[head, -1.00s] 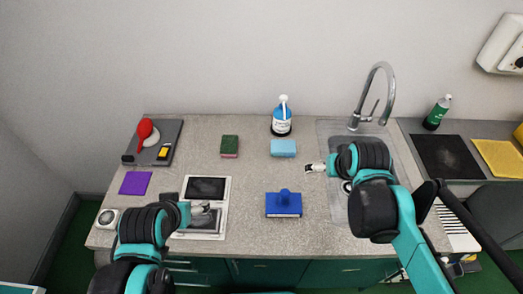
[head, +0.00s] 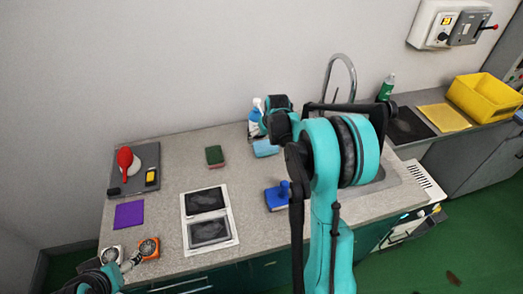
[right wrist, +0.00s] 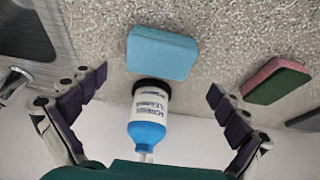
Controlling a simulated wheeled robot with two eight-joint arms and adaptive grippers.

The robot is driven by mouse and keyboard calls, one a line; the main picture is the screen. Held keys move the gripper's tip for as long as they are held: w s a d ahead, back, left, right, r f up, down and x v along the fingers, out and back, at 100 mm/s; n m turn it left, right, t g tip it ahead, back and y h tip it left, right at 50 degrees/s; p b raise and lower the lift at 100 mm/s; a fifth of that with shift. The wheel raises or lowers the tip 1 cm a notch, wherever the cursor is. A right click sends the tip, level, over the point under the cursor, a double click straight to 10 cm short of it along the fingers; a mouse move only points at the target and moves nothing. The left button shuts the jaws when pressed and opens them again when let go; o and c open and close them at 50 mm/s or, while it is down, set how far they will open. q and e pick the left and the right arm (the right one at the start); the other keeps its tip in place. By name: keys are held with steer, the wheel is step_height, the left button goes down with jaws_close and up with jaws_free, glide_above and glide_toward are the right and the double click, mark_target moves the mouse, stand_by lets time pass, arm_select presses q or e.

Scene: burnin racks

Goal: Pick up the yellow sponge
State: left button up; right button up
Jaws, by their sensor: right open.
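A small yellow block (head: 150,176), perhaps the yellow sponge, lies on the grey tray (head: 146,160) at the far left in the head view, well away from both grippers. My right gripper (right wrist: 158,81) is open and empty. In its wrist view a light blue sponge (right wrist: 162,53) and a blue-and-white bottle (right wrist: 148,115) show between and beyond the spread fingers; I see no yellow sponge there. In the head view my right arm hides its fingers. My left gripper (head: 128,263) is low at the left, by an orange dial unit (head: 148,248); its jaw state is unclear.
A red item (head: 125,160) shares the grey tray. A green-and-red sponge (head: 214,156), a purple cloth (head: 129,214), a framed two-panel plate (head: 209,217) and a blue handled block (head: 277,196) lie on the counter. A yellow crate (head: 484,98) and yellow mat (head: 444,117) are at right.

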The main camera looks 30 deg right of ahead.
mark_target(266, 146)
steer(key=b+x, duration=0.1)
steer(key=x, duration=0.1)
steer(key=b+x, duration=0.1)
steer(key=x, duration=0.1)
steer(key=shift+s+f, duration=0.1)
steer(key=shift+f, duration=0.25)
steer(key=shift+w+d+f, duration=0.15)
steer(key=shift+w+f, duration=0.1)
steer(key=shift+f, duration=0.15)
steer(key=shift+s+r, duration=0.1)
steer(key=shift+r, duration=0.05)
steer(key=shift+c, duration=1.3)
steer(key=c, duration=0.4)
